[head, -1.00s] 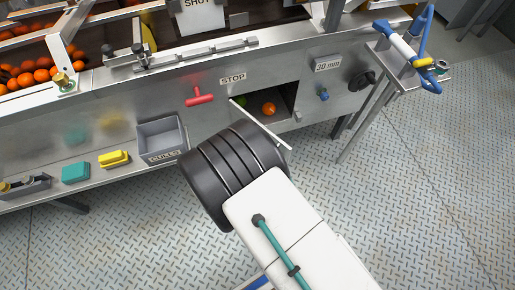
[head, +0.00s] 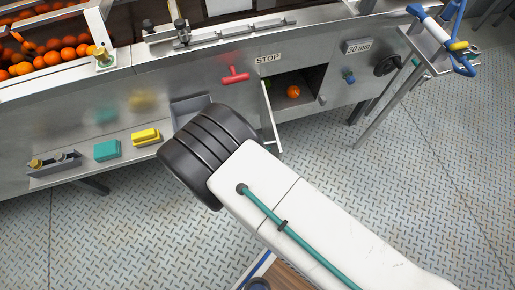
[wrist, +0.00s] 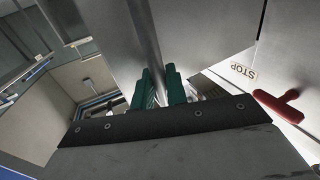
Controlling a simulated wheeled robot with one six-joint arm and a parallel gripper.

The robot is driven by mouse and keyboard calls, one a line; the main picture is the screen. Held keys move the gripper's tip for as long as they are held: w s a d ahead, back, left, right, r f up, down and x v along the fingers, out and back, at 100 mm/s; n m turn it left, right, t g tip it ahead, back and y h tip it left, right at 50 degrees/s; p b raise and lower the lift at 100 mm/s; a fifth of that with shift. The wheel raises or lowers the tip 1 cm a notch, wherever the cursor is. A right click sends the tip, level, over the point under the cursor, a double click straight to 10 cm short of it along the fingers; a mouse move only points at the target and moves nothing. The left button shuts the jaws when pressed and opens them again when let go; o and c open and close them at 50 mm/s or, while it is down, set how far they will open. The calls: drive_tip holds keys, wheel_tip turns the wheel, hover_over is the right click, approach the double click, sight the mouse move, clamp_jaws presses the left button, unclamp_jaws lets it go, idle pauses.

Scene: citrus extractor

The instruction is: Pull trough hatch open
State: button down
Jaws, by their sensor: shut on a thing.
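The trough hatch (head: 270,115) is a thin pale panel, seen nearly edge-on in the head view. It stands swung out at the left side of a square opening in the steel front. An orange fruit (head: 293,91) and part of a green one show inside that opening. My gripper's teal fingers (wrist: 160,87) show in the wrist view, closed on a grey metal bar or edge (wrist: 146,40) of the hatch. A flat grey panel (wrist: 205,35) lies just right of it. In the head view my dark wrist hides the fingers.
A red T-handle (head: 234,75) sits left of the STOP label (head: 268,58), close above the hatch. A grey bin (head: 190,103) is partly hidden by my wrist. Yellow (head: 145,136) and teal (head: 107,150) blocks lie on the ledge. The plate floor (head: 400,190) is clear at right.

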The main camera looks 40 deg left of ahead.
drive_tip(key=shift+a, duration=0.2)
drive_tip(key=c, duration=1.5)
unclamp_jaws()
drive_tip(key=shift+w, duration=0.1)
drive_tip(key=v, duration=0.8)
